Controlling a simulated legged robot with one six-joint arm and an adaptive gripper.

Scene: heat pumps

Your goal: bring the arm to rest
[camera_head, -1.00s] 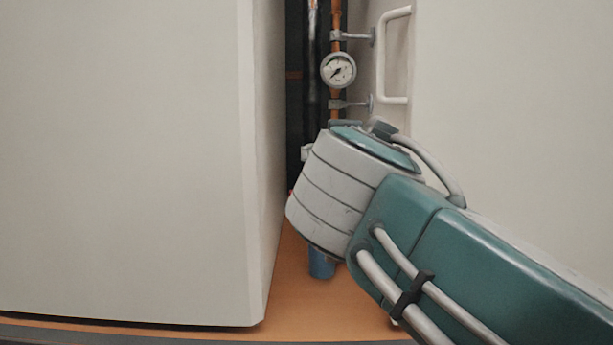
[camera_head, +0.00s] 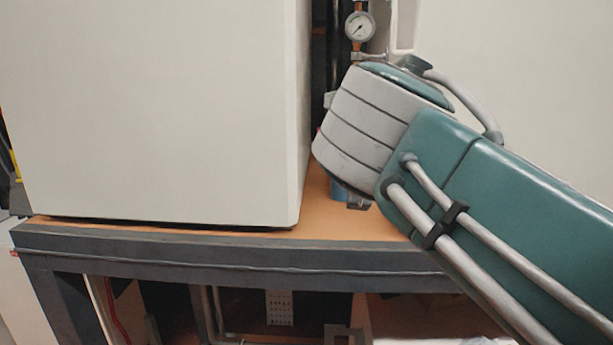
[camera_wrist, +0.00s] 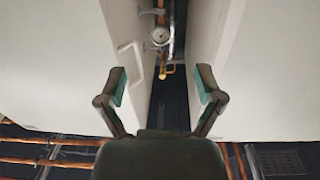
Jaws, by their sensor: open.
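My gripper (camera_wrist: 160,88) is open and empty in the wrist view, its two fingers spread apart with the dark gap between two pale cabinets beyond them. In the head view my green and grey arm reaches in from the lower right toward that gap, and its fingers are hidden behind the grey joint. The left cabinet (camera_head: 160,110) and the right cabinet (camera_head: 520,80) stand on either side. A round pressure gauge (camera_head: 360,26) on a copper pipe sits in the gap and also shows in the wrist view (camera_wrist: 160,37).
The cabinets stand on a wooden bench top (camera_head: 316,212) with a dark metal front edge (camera_head: 220,254). Below it is an open space with pipes and a perforated plate (camera_head: 279,307). A white handle (camera_head: 404,27) sticks out by the right cabinet. Copper pipes (camera_wrist: 50,142) show in the wrist view.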

